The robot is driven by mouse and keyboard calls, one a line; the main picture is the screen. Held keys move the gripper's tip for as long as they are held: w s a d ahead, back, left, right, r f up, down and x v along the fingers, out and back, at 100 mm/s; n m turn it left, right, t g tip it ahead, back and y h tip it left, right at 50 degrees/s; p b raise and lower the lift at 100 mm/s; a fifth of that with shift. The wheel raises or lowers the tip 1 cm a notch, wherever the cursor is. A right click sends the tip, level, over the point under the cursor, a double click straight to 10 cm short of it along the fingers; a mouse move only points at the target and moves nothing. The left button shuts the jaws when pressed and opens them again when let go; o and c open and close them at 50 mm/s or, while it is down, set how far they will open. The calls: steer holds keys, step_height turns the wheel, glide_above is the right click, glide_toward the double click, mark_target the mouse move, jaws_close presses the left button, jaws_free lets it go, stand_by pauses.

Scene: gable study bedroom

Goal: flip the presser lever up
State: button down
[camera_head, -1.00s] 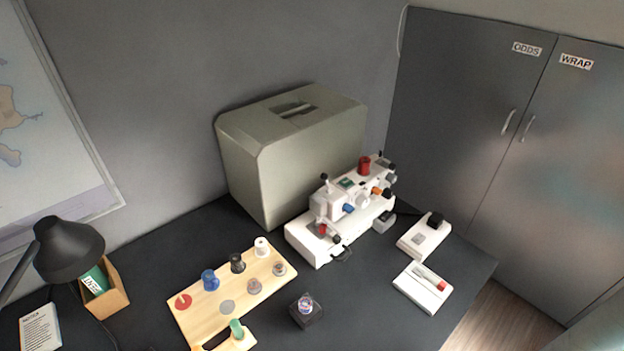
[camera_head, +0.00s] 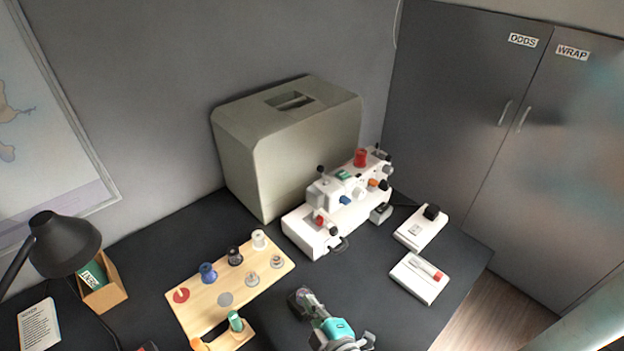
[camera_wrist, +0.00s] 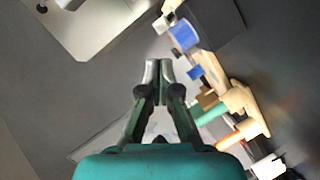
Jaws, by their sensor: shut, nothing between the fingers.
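The white sewing machine (camera_head: 345,205) stands on the dark desk in front of a grey-green case. Its near end carries a red part (camera_head: 320,220) and small black knobs (camera_head: 334,231); I cannot tell for sure which part is the presser lever. My gripper (camera_head: 303,296) is low over the front of the desk, in front of the machine and apart from it. In the wrist view my gripper (camera_wrist: 158,72) has its fingertips together with nothing between them. A white body at the wrist view's upper left cannot be identified for certain.
A wooden spool board (camera_head: 225,298) with several spools lies left of my gripper. Two white blocks (camera_head: 420,228) (camera_head: 418,278) sit at right. The grey-green case (camera_head: 290,150) stands behind the machine. A lamp (camera_head: 62,243) is at left. Bare desk (camera_head: 365,280) lies right of my gripper.

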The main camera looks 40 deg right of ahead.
mark_target(322, 173)
steer(key=w+d+r+n+g+h, duration=0.1)
steer(key=w+d+r+h, duration=0.2)
steer(key=w+d+r, duration=0.3)
steer(key=w+d+r+n+h, duration=0.2)
steer(key=w+d+r, duration=0.3)
steer(key=w+r, duration=0.3)
steer(key=w+h, duration=0.1)
steer(key=w, duration=0.3)
steer(key=shift+w+d+r+g, duration=0.2)
steer(key=shift+d+r+g, duration=0.05)
steer(key=shift+d+g, duration=0.15)
steer(key=shift+w+d+f, duration=0.2)
steer(key=shift+w+d, duration=0.6)
steer(key=shift+d, duration=0.55)
steer(key=shift+w+d+f, duration=0.15)
steer(key=shift+w+d, duration=0.6)
steer(key=shift+d, duration=0.6)
steer(key=shift+w+d+f, duration=0.2)
steer(key=shift+w+d, duration=0.6)
steer(key=shift+d, duration=0.55)
